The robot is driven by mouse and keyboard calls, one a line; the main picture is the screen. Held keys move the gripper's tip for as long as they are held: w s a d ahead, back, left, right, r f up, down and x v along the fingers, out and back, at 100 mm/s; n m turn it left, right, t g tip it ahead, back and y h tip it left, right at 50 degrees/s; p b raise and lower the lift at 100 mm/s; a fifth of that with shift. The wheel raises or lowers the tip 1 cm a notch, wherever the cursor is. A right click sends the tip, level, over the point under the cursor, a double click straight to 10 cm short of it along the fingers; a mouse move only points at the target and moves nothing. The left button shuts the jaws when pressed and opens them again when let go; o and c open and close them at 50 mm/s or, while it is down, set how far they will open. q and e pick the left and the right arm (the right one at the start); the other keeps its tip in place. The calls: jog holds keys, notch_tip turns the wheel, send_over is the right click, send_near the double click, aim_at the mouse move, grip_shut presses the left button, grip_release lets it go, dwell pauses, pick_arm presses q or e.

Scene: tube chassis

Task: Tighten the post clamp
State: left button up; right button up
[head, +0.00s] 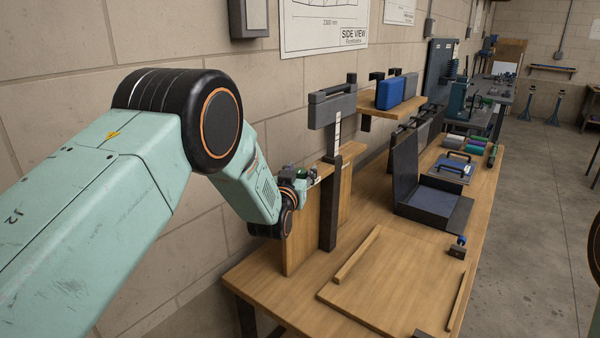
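A dark upright post (329,215) stands at the near left end of the wooden workbench, against a wooden board. A grey box-shaped head (332,106) sits at its top, with a pale marked strip (337,132) below it. I cannot clearly make out which part is the clamp. My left gripper (311,178) is close to the left side of the post, at mid height. It is small and partly hidden by my wrist, so I cannot tell whether its fingers touch anything. My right gripper is not in view.
The workbench (400,262) carries a low wooden-edged board (385,290), an open dark case (432,195) and a small blue-topped item (458,247). A wall shelf (392,113) holds a blue case (390,93). The block wall is close behind my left arm. Open floor lies right of the bench.

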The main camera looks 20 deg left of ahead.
pick_arm(q)
jog(key=shift+s+d+r, duration=0.1)
jog(key=shift+d+r, duration=0.05)
jog(key=c, duration=0.8)
jog(key=shift+c, duration=0.4)
jog(key=shift+m+h, duration=0.4)
jog(key=shift+h, duration=0.2)
jog(key=shift+a+m+h+b, duration=0.25)
jog(key=shift+m+h+b, duration=0.75)
jog(key=shift+h, duration=0.7)
jog(key=m+g+h, duration=0.1)
jog(key=m+h, duration=0.1)
jog(key=h, duration=0.1)
jog(key=m+g+h+b, duration=0.1)
jog(key=m+g+h, duration=0.1)
jog(key=h, duration=0.1)
jog(key=shift+d+m+g+h+b, duration=0.1)
jog(key=shift+m+g+h+b, duration=0.8)
jog(key=shift+m+g+h, duration=0.7)
jog(key=shift+m+h, duration=0.1)
jog(key=shift+h, duration=0.1)
jog(key=shift+b, duration=0.35)
